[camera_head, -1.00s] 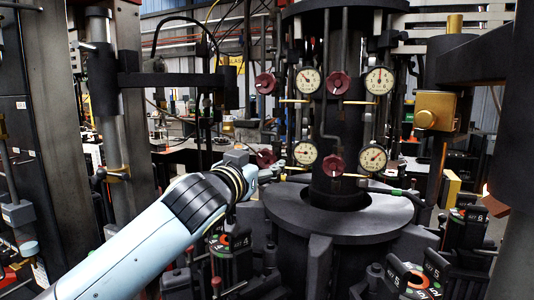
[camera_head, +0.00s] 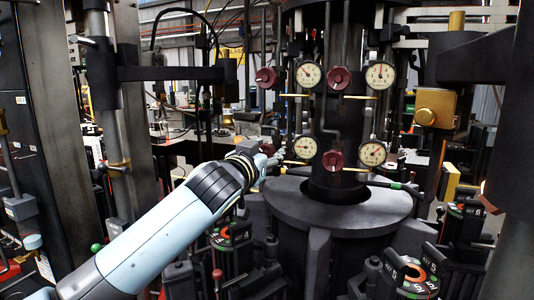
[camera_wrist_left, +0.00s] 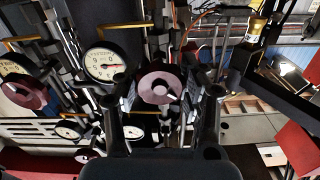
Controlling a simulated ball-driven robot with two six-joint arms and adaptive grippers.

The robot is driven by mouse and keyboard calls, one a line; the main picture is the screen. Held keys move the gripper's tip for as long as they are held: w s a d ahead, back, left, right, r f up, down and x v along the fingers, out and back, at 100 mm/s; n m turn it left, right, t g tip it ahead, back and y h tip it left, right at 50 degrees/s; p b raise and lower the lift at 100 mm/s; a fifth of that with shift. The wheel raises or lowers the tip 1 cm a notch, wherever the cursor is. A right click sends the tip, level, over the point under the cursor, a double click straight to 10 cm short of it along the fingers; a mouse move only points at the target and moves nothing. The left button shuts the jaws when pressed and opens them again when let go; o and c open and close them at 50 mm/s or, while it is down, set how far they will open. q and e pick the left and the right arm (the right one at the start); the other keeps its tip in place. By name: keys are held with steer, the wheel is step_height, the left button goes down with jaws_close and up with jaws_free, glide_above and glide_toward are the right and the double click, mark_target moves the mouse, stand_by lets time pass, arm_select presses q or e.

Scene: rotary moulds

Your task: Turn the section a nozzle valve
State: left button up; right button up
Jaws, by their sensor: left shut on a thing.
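Several dark red valve knobs sit among white dial gauges on a dark column. In the head view they are the upper left knob (camera_head: 266,78), upper right knob (camera_head: 338,78), lower left knob (camera_head: 268,149) and lower right knob (camera_head: 333,160). My left gripper (camera_head: 266,160) is at the lower left knob, largely hidden behind its own wrist. In the left wrist view a red knob (camera_wrist_left: 158,88) stands between the two dark fingers, and the gripper is shut on it. A gauge (camera_wrist_left: 104,64) is beside it. Section labels cannot be read. My right gripper is not in view.
A wide round dark base (camera_head: 335,212) surrounds the column. Thin pipes and brass rods run close around the knobs. Numbered mould units (camera_head: 415,275) stand at lower right, and a gold block (camera_head: 436,110) hangs at right. Dark posts flank both sides.

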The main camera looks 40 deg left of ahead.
arm_select(q)
steer(key=shift+c, duration=0.6)
steer(key=shift+f+n+b, duration=0.15)
steer(key=shift+n+b, duration=0.5)
steer(key=shift+n, duration=0.05)
steer(key=n+b, duration=0.2)
steer(key=n, duration=0.1)
steer(key=n+b, duration=0.3)
steer(key=n, duration=0.1)
steer(key=shift+n, duration=0.4)
steer(key=shift+n+b, duration=0.3)
steer(key=shift+n, duration=0.4)
